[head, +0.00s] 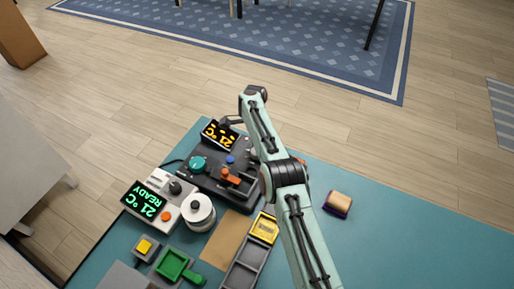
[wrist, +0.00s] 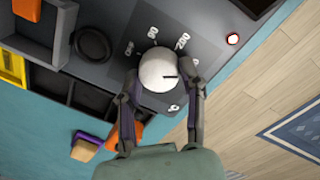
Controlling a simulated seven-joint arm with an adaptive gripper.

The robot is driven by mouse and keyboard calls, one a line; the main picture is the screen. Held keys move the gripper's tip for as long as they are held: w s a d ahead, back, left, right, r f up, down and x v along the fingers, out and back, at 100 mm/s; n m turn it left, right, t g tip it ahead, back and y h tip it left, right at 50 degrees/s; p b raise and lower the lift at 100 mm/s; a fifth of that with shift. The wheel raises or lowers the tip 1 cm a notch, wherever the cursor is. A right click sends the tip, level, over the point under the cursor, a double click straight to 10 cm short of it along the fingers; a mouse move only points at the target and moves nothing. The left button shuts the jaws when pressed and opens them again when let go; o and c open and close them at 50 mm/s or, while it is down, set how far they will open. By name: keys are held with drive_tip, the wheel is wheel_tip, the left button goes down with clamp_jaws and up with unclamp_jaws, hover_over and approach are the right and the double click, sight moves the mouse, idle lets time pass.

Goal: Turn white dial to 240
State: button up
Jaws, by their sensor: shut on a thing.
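The white dial (wrist: 155,68) is round and sits on a dark grey panel with white numbers around it in the wrist view. Its black pointer line points to the right in that view, below a label that looks like 200.
A light unit with a green READY display (head: 146,201) and a white spool (head: 198,212) stand nearby on the teal table (head: 400,235). A grey tray (head: 245,268), a yellow bin (head: 264,228) and a sponge-like block (head: 338,203) lie around my arm. The table's right side is mostly clear.

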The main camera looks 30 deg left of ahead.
drive_tip(key=shift+s+f, duration=0.1)
drive_tip(key=shift+f, duration=0.05)
idle(0.3)
drive_tip(key=o, duration=1.2)
drive_tip(key=shift+c, duration=0.2)
drive_tip(key=r, duration=0.7)
drive_tip(key=shift+w+a+r, duration=0.2)
drive_tip(key=shift+r, duration=0.15)
